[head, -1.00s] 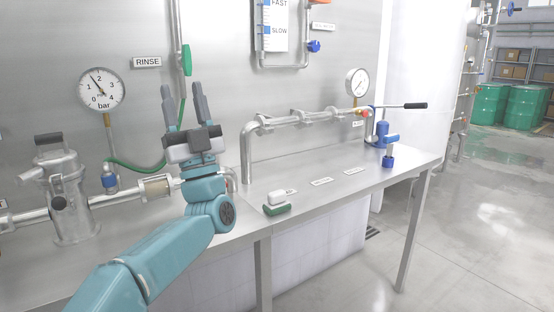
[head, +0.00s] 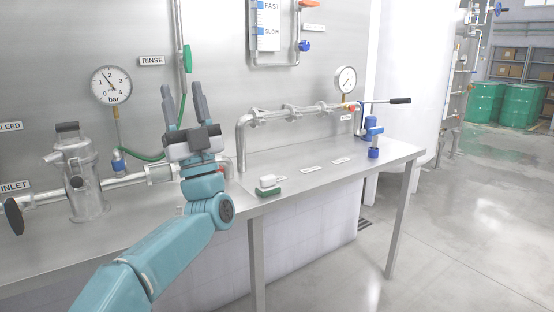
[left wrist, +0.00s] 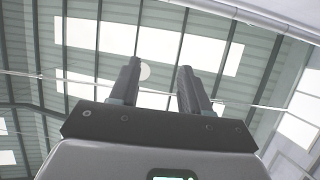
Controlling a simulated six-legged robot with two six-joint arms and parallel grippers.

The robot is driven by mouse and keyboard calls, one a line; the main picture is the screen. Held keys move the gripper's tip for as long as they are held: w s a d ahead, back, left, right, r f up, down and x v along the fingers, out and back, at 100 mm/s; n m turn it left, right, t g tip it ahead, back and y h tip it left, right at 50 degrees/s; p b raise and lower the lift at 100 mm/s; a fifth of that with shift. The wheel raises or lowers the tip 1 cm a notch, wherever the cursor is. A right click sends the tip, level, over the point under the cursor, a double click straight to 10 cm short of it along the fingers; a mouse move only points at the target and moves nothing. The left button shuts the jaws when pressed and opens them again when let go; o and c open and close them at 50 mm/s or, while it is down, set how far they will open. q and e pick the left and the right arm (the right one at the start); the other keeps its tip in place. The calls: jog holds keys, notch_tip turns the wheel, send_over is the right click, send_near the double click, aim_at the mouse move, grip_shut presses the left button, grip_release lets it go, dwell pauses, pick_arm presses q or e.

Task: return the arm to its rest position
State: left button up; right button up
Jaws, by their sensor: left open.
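My left arm is teal and comes in from the lower left of the head view. Its gripper (head: 184,104) points up in front of the steel back panel, with its two dark fingers apart and nothing between them. The left wrist view also shows the gripper (left wrist: 158,82) open and empty, with the roof behind it. My right gripper is not in view.
A steel bench (head: 330,165) runs along the panel. It carries a steel canister (head: 82,180), a green-and-white item (head: 268,186) and a blue valve device (head: 371,135). A pressure gauge (head: 111,85) is left of my gripper. Open floor (head: 460,220) lies right.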

pick_arm(q)
jog(key=w+d+f+m+g+h, duration=0.1)
jog(key=w+f+m+h, duration=0.4)
jog(key=f, duration=0.5)
jog(key=w+d+f+m+g+h, duration=0.1)
jog(key=w+f+m+h, duration=0.1)
jog(key=f+h, duration=0.7)
jog(key=w+d+f+m+g+h, duration=0.1)
jog(key=w+f+m+h, duration=0.35)
jog(key=f, duration=0.65)
jog(key=s+f+n+g+h, duration=0.1)
jog(key=s+f+g, duration=0.25)
jog(key=f, duration=0.65)
jog(key=s+f+g+h, duration=0.1)
jog(key=s+f+g, duration=0.25)
jog(key=f, duration=0.65)
jog(key=s+f+n+g, duration=0.1)
jog(key=s+f+g, duration=0.25)
jog(key=f, duration=0.55)
jog(key=s+f+n+g, duration=0.2)
jog(key=s+f+g, duration=0.3)
jog(key=s+f, duration=0.95)
jog(key=s+d+f+n+g+h, duration=0.2)
jog(key=s+g, duration=0.5)
jog(key=s, duration=1.4)
notch_tip(320, 180, up, 20)
jog(key=p, duration=1.9)
jog(key=shift+w+a+f, duration=0.15)
jog(key=shift+w+a, duration=0.1)
jog(key=shift+w, duration=0.15)
